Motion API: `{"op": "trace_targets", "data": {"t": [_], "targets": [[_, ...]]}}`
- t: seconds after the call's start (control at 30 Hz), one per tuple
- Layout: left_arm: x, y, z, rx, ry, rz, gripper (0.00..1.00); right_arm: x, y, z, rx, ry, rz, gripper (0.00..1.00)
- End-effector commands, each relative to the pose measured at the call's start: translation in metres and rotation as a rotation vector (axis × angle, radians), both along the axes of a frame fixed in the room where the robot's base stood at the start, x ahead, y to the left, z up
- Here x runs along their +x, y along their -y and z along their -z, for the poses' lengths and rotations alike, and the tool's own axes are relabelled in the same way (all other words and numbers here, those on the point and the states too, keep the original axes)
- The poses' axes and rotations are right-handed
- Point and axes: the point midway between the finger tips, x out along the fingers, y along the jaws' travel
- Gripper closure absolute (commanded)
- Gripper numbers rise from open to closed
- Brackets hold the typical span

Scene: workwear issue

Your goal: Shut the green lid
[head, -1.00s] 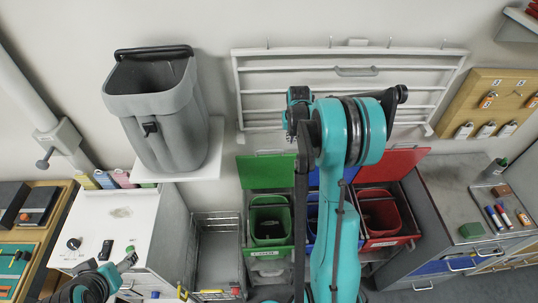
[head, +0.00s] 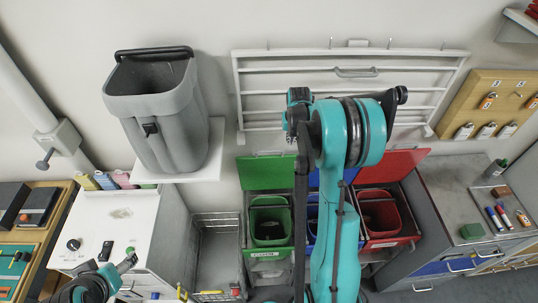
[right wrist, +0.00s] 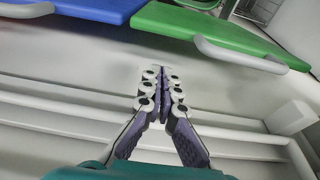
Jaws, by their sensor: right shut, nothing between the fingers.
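The green lid (head: 266,171) stands raised, tilted back toward the wall above the open green bin (head: 270,225). In the right wrist view the green lid (right wrist: 215,32) shows at the top right with a grey bar along its edge. My right gripper (right wrist: 161,75) is shut and empty, apart from the lid. In the head view my right gripper (head: 293,122) is partly hidden by its arm, above and to the right of the lid. My left arm's end (head: 122,264) shows at the bottom left; its fingers are unclear.
The blue lid (right wrist: 85,8) is beside the green one, mostly behind my right arm in the head view. The red lid (head: 390,162) is also raised. A white wall rack (head: 270,88) is behind my right arm. A grey bin (head: 165,110) stands on a wall shelf.

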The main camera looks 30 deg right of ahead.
Motion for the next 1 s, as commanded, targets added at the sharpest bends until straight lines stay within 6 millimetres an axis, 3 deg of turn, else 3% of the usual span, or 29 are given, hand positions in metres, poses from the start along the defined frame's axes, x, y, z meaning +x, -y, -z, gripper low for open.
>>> {"op": "trace_targets", "data": {"t": [1.0], "targets": [[0.000,0.000,0.039,0.000,0.000,0.000,0.30,0.000,0.000,0.046,0.000,0.000,0.000,1.00]]}}
